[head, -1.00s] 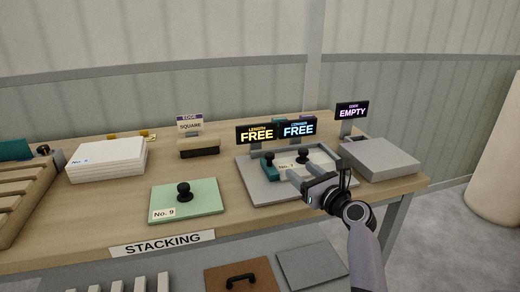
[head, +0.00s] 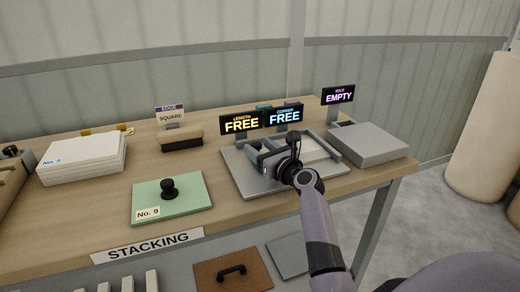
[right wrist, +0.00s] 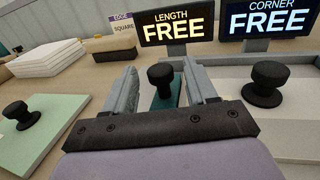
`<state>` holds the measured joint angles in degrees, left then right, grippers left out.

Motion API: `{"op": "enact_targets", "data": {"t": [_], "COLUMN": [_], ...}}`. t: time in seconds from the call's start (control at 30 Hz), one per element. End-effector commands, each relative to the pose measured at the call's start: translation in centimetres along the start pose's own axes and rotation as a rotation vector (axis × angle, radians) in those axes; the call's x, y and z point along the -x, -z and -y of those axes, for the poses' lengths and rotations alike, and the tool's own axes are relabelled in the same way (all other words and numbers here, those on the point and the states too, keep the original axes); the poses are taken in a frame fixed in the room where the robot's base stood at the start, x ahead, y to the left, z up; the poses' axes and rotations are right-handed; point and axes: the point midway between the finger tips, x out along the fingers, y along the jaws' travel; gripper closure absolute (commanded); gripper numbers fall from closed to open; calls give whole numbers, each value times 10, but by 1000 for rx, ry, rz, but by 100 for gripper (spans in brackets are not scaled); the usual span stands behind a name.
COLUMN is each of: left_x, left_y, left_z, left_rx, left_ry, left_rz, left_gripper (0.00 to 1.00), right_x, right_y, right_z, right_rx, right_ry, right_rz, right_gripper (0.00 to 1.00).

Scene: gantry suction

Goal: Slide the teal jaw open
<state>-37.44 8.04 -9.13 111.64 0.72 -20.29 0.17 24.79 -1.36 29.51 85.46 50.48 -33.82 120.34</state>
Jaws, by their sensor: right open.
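The teal jaw (right wrist: 153,103) with its black knob (right wrist: 162,76) sits on the grey fixture (head: 238,180). In the right wrist view the knob stands between the two fingers of my right gripper (right wrist: 162,85). The gripper is open, with a visible gap on each side of the knob. In the head view my right gripper (head: 262,158) is over the left part of the fixture and hides most of the jaw. Displays behind the fixture read LENGTH FREE (head: 241,123) and CORNER FREE (head: 284,116). My left gripper is not in view.
A second black knob (right wrist: 267,84) stands to the right of the gripper. A green plate (head: 190,200) with a knob lies left of the fixture. A grey box (head: 368,143) with an EMPTY display (head: 339,96) stands at the right. White panels (head: 82,158) are stacked at the left.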

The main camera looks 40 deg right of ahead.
Motion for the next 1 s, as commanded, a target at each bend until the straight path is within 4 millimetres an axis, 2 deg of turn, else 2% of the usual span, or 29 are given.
{"op": "enact_targets", "data": {"t": [0.33,0.37,0.5,0.53,0.67,0.77,1.0], "left_x": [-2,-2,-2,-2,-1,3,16], "left_y": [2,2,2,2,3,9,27], "left_z": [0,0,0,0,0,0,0], "left_rx": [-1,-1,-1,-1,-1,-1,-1], "left_ry": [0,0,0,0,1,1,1], "left_rz": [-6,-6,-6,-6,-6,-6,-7], "left_gripper": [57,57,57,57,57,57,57], "right_x": [-4,-4,-4,-4,-4,-6,-16], "right_y": [0,0,0,0,0,-3,-3], "right_z": [0,0,0,0,-1,-9,-53], "right_rx": [0,0,0,0,0,-3,-7], "right_ry": [0,0,0,0,0,-2,-4], "right_rz": [0,0,0,0,0,-1,-2], "right_gripper": [43,47,92,100,100,100,100]}}
